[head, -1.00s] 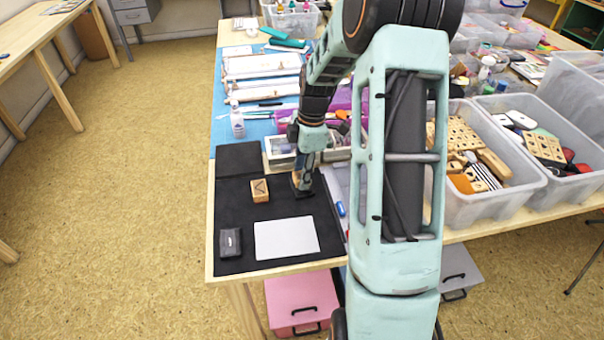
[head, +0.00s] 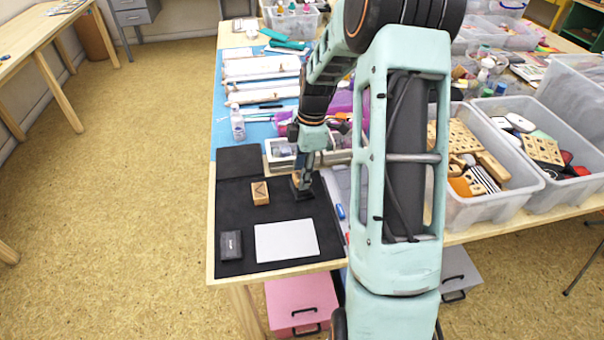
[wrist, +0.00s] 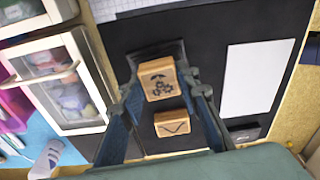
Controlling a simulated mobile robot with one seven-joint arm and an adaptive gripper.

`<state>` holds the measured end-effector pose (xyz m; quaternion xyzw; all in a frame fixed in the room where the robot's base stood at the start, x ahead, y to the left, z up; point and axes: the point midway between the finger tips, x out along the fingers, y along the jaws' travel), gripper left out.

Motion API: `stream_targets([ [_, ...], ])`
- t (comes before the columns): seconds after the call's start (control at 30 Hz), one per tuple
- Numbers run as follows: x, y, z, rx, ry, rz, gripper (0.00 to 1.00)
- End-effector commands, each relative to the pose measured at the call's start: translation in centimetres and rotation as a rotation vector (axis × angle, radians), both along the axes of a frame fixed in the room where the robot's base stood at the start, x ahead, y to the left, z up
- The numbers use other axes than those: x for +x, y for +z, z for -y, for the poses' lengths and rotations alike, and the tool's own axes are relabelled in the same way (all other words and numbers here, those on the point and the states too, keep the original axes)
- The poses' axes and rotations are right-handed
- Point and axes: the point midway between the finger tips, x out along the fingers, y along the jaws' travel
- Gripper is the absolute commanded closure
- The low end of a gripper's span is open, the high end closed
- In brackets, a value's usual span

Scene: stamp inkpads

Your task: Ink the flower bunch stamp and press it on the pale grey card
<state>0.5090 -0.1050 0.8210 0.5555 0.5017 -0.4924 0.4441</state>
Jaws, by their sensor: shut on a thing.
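My gripper (wrist: 160,84) is shut on a wooden block stamp with a dark flower picture on its top, the flower bunch stamp (wrist: 159,78). In the head view my gripper (head: 302,182) points down over a small dark pad (head: 305,194) on the black mat. The dark pad (wrist: 144,57) also shows behind the stamp in the wrist view. I cannot tell whether the stamp touches it, and its underside is hidden. The pale grey card (head: 286,241) lies flat on the mat, nearer the front; it is at the right in the wrist view (wrist: 257,77).
A second wooden stamp with a V-shaped mark (head: 260,193) stands left of my gripper. A small dark box (head: 231,245) lies left of the card. A clear drawer unit (head: 279,150) stands behind, close to my gripper. Stamp-filled bins (head: 507,208) stand at the right.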

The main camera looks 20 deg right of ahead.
Motion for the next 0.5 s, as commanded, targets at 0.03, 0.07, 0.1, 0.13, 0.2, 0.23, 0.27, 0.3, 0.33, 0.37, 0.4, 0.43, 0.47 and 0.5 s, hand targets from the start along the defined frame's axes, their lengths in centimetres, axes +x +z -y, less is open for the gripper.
stream_targets([
  [0.03,0.0,0.5,0.0,0.000,0.000,0.001,0.88],
  [0.07,0.0,0.7,0.0,0.000,0.000,0.001,0.88],
  [0.1,0.0,1.1,0.0,0.000,0.000,0.001,0.88],
  [0.13,0.0,1.3,0.0,0.000,0.000,0.001,0.88],
  [0.2,0.0,1.9,0.0,0.000,0.000,0.001,0.88],
  [0.23,0.0,2.2,0.0,0.000,0.000,0.001,0.88],
  [0.27,0.0,2.4,0.0,0.000,0.000,0.001,0.88],
  [0.3,0.0,2.7,0.0,0.000,0.000,0.001,0.88],
  [0.33,0.0,3.0,0.0,0.000,0.000,0.002,0.88],
  [0.37,0.1,3.2,0.0,0.000,0.000,0.002,0.88],
  [0.4,0.1,3.5,0.0,0.000,0.000,0.002,0.88],
  [0.43,0.1,3.8,0.0,0.000,0.000,0.002,0.88],
  [0.47,0.1,4.0,0.0,0.000,0.000,0.002,0.88],
  [0.5,0.1,4.4,0.0,0.000,0.000,0.002,0.88],
])
